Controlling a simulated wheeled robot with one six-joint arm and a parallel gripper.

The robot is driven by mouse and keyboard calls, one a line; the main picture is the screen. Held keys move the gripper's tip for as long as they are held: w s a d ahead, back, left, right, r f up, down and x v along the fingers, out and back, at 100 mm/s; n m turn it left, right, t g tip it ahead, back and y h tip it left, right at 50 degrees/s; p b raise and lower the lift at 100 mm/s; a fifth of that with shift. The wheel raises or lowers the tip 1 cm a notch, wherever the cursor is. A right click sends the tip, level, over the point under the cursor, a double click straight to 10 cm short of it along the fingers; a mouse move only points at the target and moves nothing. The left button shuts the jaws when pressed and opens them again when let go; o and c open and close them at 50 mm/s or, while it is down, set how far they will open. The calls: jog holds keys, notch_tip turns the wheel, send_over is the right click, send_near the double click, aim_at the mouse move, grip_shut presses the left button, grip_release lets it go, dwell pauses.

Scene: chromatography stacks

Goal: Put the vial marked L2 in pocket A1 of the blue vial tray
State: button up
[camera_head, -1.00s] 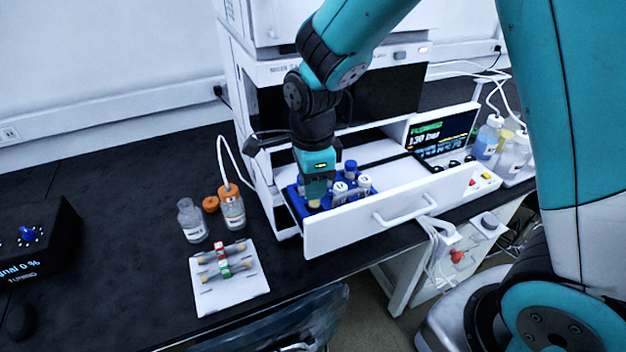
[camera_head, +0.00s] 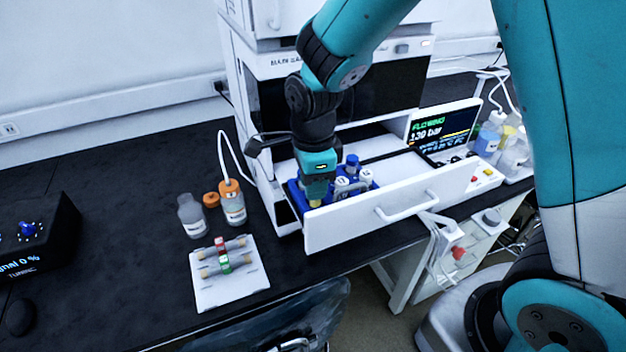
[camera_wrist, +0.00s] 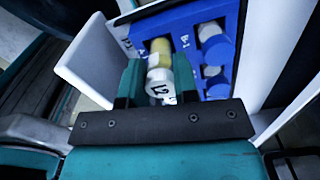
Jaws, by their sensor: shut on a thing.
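My gripper (camera_head: 317,198) is shut on the vial marked L2 (camera_wrist: 161,82), which has a white cap with L2 on it and a yellowish body. The blue vial tray (camera_head: 294,192) sits in the open white drawer. In the wrist view the tray (camera_wrist: 222,18) lies beneath the vial, which is over its left column, left of the B mark. I cannot tell whether the vial's base is inside a pocket. Other vials (camera_head: 341,183) with white and blue caps stand in the tray right of my gripper.
The drawer front (camera_head: 350,222) stands close in front of my gripper, with the instrument housing (camera_head: 262,130) behind. On the bench at left are a white plate (camera_head: 232,290) with two tubes, an orange-capped bottle (camera_head: 232,205) and a clear bottle (camera_head: 192,218).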

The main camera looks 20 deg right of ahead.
jog(key=shift+f, duration=0.4)
jog(key=shift+f, duration=0.1)
jog(key=shift+f+b, duration=0.4)
jog(key=shift+b, duration=0.05)
jog(key=o, duration=1.4)
jog(key=shift+r, duration=0.1)
notch_tip(320, 180, up, 7)
jog(key=p, duration=0.6)
